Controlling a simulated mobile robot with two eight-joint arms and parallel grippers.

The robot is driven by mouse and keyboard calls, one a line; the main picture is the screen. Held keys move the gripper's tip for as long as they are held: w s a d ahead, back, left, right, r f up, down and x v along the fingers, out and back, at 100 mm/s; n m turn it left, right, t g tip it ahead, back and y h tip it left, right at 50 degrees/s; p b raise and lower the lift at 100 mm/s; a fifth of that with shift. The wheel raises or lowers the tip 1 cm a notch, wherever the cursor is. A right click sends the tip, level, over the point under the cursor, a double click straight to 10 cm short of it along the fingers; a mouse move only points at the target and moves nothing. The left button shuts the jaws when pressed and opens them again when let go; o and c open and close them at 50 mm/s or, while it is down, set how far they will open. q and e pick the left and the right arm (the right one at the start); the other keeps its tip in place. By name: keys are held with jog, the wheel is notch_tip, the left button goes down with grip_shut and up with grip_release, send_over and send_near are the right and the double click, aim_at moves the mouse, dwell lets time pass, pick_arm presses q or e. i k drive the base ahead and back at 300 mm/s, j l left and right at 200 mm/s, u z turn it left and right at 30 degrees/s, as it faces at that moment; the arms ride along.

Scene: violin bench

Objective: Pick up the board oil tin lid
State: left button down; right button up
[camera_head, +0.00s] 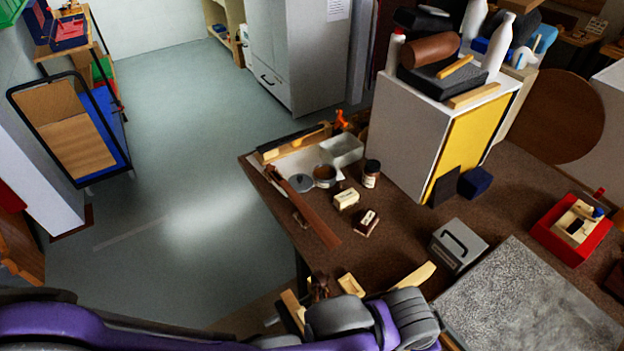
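A small grey round disc (301,183), which looks like the board oil tin lid, lies flat near the far left corner of the brown bench (390,240). A round open tin (325,174) with brown contents stands just right of it. A long dark brown strip of wood (312,212) runs close along the lid's left side. My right gripper is not in view.
A clear tray (342,150), a dark jar (371,174) and small labelled blocks (346,199) stand near the lid. A grey and yellow cabinet (410,135) rises to the right. A grey box with a handle (457,246) is nearer. Open floor lies left of the bench.

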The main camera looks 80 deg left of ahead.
aim_at(302, 182)
jog(key=k+u, duration=0.15)
jog(key=u, duration=0.35)
jog(key=k+j+u, duration=0.1)
jog(key=u, duration=0.75)
jog(key=l+u, duration=0.1)
jog(key=u, duration=0.3)
jog(key=k+u, duration=0.1)
jog(key=u, duration=0.7)
jog(key=k+l, duration=0.4)
jog(key=l, duration=0.2)
